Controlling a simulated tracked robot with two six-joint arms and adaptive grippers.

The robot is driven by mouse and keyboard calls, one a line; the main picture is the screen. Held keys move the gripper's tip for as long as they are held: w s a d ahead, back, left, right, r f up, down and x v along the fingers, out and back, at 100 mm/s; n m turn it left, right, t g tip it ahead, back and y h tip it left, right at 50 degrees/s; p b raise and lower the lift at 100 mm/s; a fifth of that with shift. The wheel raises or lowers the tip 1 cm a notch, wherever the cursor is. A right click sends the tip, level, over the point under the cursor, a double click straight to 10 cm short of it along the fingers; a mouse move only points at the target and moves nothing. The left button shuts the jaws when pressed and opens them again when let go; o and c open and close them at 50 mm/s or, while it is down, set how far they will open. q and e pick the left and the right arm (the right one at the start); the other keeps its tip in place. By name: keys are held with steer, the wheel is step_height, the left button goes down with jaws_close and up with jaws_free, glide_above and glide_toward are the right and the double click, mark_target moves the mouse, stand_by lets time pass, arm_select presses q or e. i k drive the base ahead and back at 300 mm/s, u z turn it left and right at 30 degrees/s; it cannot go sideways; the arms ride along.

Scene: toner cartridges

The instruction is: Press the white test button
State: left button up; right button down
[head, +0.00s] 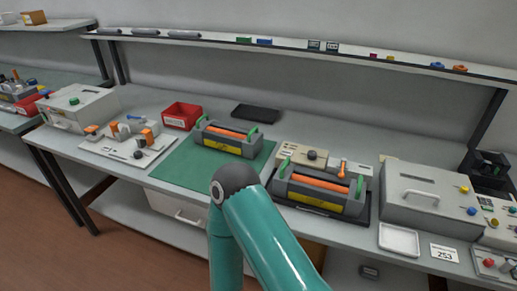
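A control panel (483,251) at the right edge of the bench carries a red knob (489,262) and small pale and coloured controls. I cannot tell which of them is a white test button; the panel is partly cut off by the frame edge. A teal arm of mine, bent at a dark joint, rises from the bottom middle in front of the bench. Neither gripper is in view.
A grey toner cartridge with an orange roller (228,138) lies on a green mat (178,168). Another cartridge (320,191) sits in a dark cradle. A grey lidded box (432,197), white tray (399,239) and "253" card (444,252) stand right. A shelf (400,64) runs above.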

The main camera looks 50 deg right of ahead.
mark_target(283, 153)
steer(key=z, duration=0.15)
steer(key=k, duration=1.4)
steer(key=z, duration=0.7)
steer(key=i, duration=1.05)
steer(key=u, duration=0.05)
